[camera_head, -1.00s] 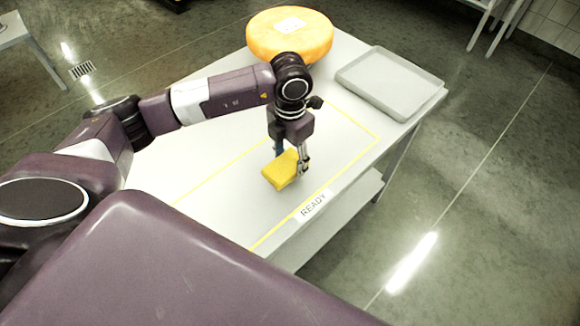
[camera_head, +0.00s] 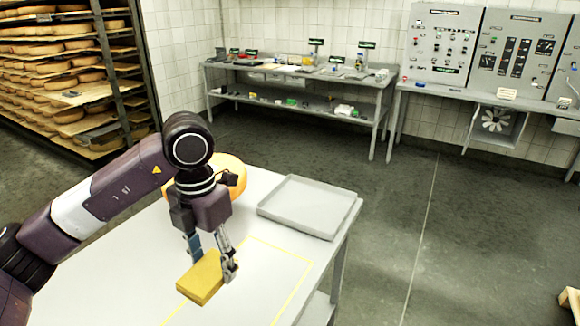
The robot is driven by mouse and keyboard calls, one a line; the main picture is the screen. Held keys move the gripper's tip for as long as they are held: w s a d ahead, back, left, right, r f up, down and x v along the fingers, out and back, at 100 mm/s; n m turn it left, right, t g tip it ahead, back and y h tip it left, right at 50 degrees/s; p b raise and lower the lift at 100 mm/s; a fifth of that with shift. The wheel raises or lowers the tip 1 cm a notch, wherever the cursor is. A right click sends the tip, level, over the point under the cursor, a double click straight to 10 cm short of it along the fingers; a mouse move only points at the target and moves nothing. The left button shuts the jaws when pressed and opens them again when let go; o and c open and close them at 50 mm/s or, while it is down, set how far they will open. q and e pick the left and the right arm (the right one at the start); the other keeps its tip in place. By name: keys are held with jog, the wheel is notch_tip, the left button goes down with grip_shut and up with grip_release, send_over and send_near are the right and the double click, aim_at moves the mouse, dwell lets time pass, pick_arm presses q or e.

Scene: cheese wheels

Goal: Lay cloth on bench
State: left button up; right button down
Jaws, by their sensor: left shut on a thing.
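A yellow block-shaped thing (camera_head: 203,281), which looks like a folded cloth, is in my left gripper (camera_head: 213,262). The gripper points down over the white table (camera_head: 112,262) and its fingers are shut on the yellow cloth. I cannot tell whether the cloth's underside touches the table top. Part of a yellow line marking (camera_head: 296,252) shows on the table just right of the cloth. A grey bench (camera_head: 290,82) with a lower shelf stands against the back wall. My right gripper is not in view.
A grey tray (camera_head: 308,207) lies on the table's far right part. An orange cheese wheel (camera_head: 233,172) is partly hidden behind my left wrist. Racks of cheese wheels (camera_head: 65,84) stand at the back left. Control panels (camera_head: 442,45) hang at the right. The floor between is clear.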

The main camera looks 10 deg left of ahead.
aim_at(214, 282)
pick_arm(q)
jog(key=m, duration=0.3)
jog(key=s+f+m, duration=0.1)
jog(key=shift+s+d+m, duration=0.1)
jog(key=shift+d+m, duration=0.2)
jog(key=m, duration=0.2)
jog(key=s+m, duration=0.1)
jog(key=shift+d+f+m, duration=0.25)
jog(key=shift+f+m, duration=0.05)
jog(key=shift+f, duration=0.05)
jog(key=m, duration=0.1)
jog(key=s+m, duration=0.1)
jog(key=m, duration=0.1)
jog(key=f+m, duration=0.1)
jog(key=m, duration=0.1)
jog(key=shift+s+d+f, duration=0.1)
jog(key=shift+s+d, duration=0.15)
jog(key=shift+d, duration=0.1)
jog(key=s+d+f+m, duration=0.1)
jog(key=s+f+m, duration=0.1)
jog(key=m, duration=0.7)
jog(key=s+d+f+m, duration=0.1)
jog(key=s+m, duration=0.3)
jog(key=m, duration=0.6)
jog(key=shift+s+f+b, duration=0.35)
jog(key=shift+f, duration=0.05)
